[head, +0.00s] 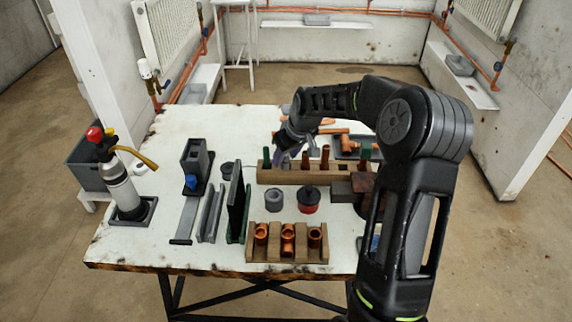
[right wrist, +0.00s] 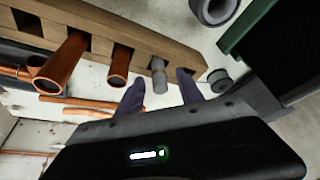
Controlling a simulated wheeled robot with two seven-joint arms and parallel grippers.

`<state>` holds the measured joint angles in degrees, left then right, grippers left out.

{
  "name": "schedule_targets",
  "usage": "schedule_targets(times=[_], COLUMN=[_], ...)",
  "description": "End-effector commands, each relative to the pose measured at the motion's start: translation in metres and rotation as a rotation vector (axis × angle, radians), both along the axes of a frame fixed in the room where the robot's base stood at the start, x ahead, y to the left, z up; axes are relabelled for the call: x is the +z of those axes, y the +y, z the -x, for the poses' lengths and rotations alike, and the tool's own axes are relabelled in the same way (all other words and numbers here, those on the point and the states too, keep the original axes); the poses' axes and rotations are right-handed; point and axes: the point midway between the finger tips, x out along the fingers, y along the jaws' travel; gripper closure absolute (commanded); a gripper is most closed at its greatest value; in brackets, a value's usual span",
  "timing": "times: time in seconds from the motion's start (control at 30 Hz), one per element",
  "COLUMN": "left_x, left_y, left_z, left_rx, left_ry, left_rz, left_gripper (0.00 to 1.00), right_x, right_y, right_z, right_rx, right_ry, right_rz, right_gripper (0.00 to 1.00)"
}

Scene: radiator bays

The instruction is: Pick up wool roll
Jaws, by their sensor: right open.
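A thin grey roll (right wrist: 159,78), which looks like the wool roll, sits in a slot of the wooden rack (right wrist: 190,64). In the right wrist view it lies between the two purple fingertips of my right gripper (right wrist: 160,88), which is open; I cannot tell whether either finger touches it. In the head view my right gripper (head: 289,155) reaches down at the left part of the rack (head: 290,177) and hides most of the roll. My left gripper is not in view.
Copper-coloured tools (head: 325,157) stand in the same rack beside the roll. A grey ring (head: 274,198), a red-and-black pot (head: 308,200) and a wooden block with copper fittings (head: 288,255) are in front.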

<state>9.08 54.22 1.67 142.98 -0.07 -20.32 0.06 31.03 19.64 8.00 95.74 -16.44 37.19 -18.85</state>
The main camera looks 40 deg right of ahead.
Motion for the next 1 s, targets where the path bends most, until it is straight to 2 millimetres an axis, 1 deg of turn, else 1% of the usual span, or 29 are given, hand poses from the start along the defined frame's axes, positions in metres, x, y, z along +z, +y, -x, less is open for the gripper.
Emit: schedule_targets(times=[0.23, 0.27, 0.77, 0.8, 1.0], left_x=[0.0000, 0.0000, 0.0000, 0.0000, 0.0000], left_y=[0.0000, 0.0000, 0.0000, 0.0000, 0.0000], left_z=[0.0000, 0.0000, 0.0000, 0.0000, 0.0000], left_rx=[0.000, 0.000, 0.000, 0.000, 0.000], left_ry=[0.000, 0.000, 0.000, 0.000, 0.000], left_rz=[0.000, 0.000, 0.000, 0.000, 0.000], left_gripper=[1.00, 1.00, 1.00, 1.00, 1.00], right_x=[0.0003, 0.0003, 0.0003, 0.0003, 0.0003], right_y=[0.0001, 0.0001, 0.0001, 0.0001, 0.0001], right_z=[0.0001, 0.0001, 0.0001, 0.0001, 0.0001], right_rx=[0.000, 0.000, 0.000, 0.000, 0.000], right_ry=[0.000, 0.000, 0.000, 0.000, 0.000], right_rz=[0.000, 0.000, 0.000, 0.000, 0.000], right_gripper=[0.56, 0.58, 0.99, 1.00, 1.00])
